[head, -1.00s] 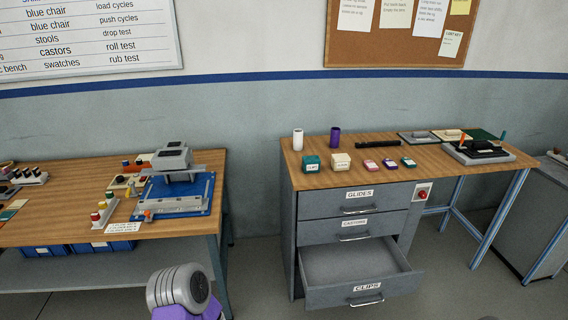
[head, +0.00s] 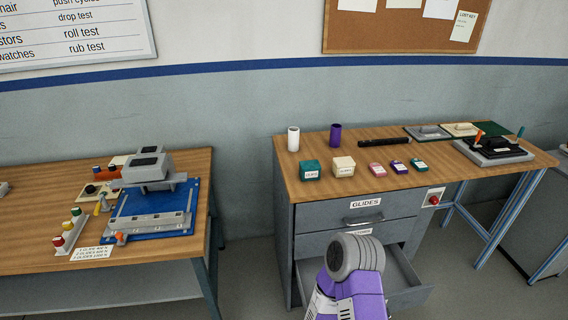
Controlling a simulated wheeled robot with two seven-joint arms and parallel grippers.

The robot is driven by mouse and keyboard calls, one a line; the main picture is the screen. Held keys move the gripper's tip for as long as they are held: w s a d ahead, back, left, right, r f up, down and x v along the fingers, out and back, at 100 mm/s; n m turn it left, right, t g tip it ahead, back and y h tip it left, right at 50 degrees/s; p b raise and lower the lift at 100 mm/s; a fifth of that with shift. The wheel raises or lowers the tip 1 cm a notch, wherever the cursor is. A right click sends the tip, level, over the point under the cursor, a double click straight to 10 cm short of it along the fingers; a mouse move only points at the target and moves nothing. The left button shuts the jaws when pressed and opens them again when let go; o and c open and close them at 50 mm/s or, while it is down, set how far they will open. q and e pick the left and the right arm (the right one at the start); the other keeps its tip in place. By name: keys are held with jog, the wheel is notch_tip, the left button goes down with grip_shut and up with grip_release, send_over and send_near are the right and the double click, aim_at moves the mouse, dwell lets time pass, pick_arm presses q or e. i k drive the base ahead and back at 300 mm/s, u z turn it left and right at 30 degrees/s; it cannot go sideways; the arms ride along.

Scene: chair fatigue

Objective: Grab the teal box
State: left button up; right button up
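The teal box (head: 310,170) is a small cube-like box with a white label on its front. It stands upright at the left front of the wooden top of the drawer bench (head: 430,172), left of a cream box (head: 344,167). Nothing touches it. One of my arms, with a grey ribbed joint and purple links, rises from the bottom of the head view in front of the drawers. Neither gripper is in view.
A white cylinder (head: 293,139) and a purple cylinder (head: 335,134) stand behind the boxes. Small pink (head: 376,169), purple (head: 398,167) and teal-green (head: 418,165) boxes lie to the right. The bottom drawer (head: 410,285) is pulled open. A second workbench (head: 40,255) stands left.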

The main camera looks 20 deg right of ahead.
aim_at(309, 169)
jog(key=z, duration=0.3)
jog(key=i, duration=0.75)
jog(key=z, duration=0.65)
